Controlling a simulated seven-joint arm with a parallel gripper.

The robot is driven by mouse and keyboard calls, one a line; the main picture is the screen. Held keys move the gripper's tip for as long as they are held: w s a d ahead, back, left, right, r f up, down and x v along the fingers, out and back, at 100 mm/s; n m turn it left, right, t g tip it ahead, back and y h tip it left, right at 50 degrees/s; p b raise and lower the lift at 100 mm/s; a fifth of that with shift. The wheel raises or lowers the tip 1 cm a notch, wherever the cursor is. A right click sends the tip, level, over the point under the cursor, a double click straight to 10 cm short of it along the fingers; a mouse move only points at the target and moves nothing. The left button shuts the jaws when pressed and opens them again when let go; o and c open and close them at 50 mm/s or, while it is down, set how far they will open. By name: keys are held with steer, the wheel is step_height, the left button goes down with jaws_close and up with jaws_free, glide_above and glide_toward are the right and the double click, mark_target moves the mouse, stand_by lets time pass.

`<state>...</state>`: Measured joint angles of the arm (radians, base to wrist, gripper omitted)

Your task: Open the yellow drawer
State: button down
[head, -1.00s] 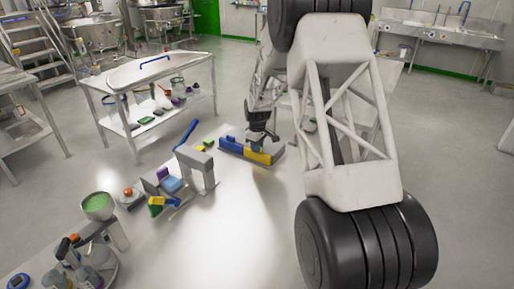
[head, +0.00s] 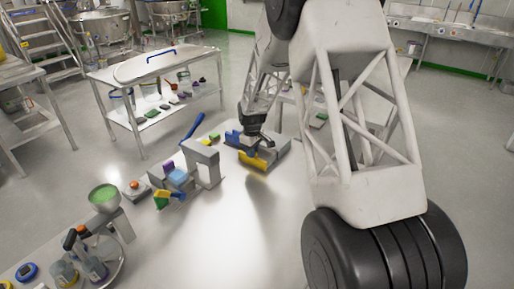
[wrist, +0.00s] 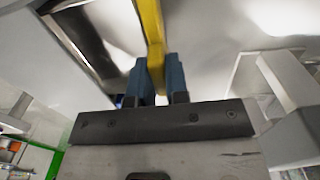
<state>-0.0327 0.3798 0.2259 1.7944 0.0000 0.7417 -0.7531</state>
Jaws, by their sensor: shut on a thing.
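The yellow drawer front (head: 254,161) is on a low grey unit at the far end of the table in the head view, and stands out from the unit's face toward the camera. A blue front (head: 233,138) sits beside it, farther back on the left. My gripper (head: 256,146) comes down from above onto the yellow part. In the wrist view the two blue fingertips (wrist: 158,78) close on either side of a yellow bar (wrist: 153,30). The inside of the drawer cannot be made out in the head view.
A grey arch-shaped stand (head: 206,163) with coloured blocks is left of the drawer unit. A green-filled bowl (head: 104,197) and bottles stand at the near left. The bright tabletop in front of the drawer is clear. A steel trolley (head: 150,70) stands behind.

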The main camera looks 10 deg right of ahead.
steer(key=shift+s+a, duration=0.25)
steer(key=c, duration=1.1)
jaws_free()
steer(key=shift+r, duration=0.1)
step_height(320, 180, up, 8)
steer(key=shift+f, duration=0.15)
